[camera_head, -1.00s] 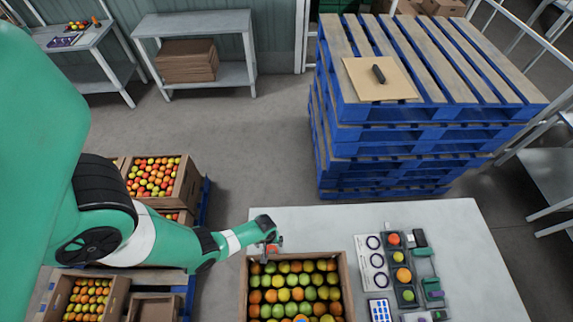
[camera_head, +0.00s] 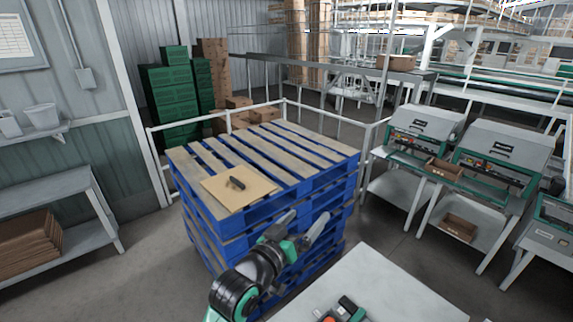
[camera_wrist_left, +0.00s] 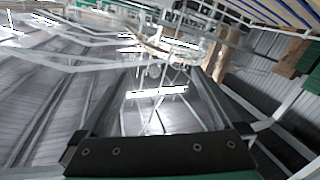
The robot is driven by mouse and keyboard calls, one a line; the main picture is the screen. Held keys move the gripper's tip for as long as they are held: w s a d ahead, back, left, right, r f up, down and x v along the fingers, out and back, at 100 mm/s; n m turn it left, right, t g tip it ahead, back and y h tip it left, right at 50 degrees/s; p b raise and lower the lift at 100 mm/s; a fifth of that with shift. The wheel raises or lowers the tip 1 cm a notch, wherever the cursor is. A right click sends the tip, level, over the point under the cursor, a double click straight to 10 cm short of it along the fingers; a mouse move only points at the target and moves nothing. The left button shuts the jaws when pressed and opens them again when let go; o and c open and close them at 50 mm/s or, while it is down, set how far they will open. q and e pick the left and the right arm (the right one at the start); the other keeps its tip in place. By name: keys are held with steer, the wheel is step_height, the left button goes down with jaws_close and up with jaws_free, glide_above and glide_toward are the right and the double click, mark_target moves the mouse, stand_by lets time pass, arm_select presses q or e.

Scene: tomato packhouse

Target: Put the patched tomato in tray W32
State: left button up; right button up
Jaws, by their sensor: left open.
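My left gripper (camera_head: 303,222) is raised in the head view, in front of the blue pallet stack. Its two fingers are spread apart with nothing between them. In the left wrist view the fingers (camera_wrist_left: 155,85) also stand apart, with only the blurred far hall between them. The patched tomato cannot be picked out in either view. No tray marked W32 can be read. A bit of red (camera_head: 328,319), perhaps a tomato, shows at the bottom edge on the pale table (camera_head: 385,290).
The blue pallet stack (camera_head: 335,190) carries a brown board (camera_head: 225,194) with a dark object (camera_head: 237,183) on it. Green-framed machines (camera_head: 510,150) on benches stand at right, with small brown boxes. Green crates (camera_head: 172,100) stand behind a white rail. A shelf (camera_head: 60,185) is at left.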

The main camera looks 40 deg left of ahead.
arm_select(q)
steer(key=s+d+r+m+t+h, duration=0.1)
steer(key=s+d+r+m+t, duration=0.15)
steer(key=r, duration=0.75)
steer(key=s+d+r+m+t+h, duration=0.1)
steer(key=s+d+r+t, duration=0.25)
steer(key=r, duration=0.65)
steer(key=s+d+r+m+t+h, duration=0.1)
steer(key=s+d+r+t, duration=0.1)
steer(key=s+r, duration=0.4)
steer(key=s+d+r+m+t+h, duration=0.1)
steer(key=s+d+r+m+t, duration=0.1)
steer(key=s+r, duration=0.4)
steer(key=shift+s+d+r+t, duration=0.15)
steer(key=shift+d+r+t, duration=0.15)
steer(key=shift+d+r, duration=0.3)
steer(key=shift+a, duration=0.1)
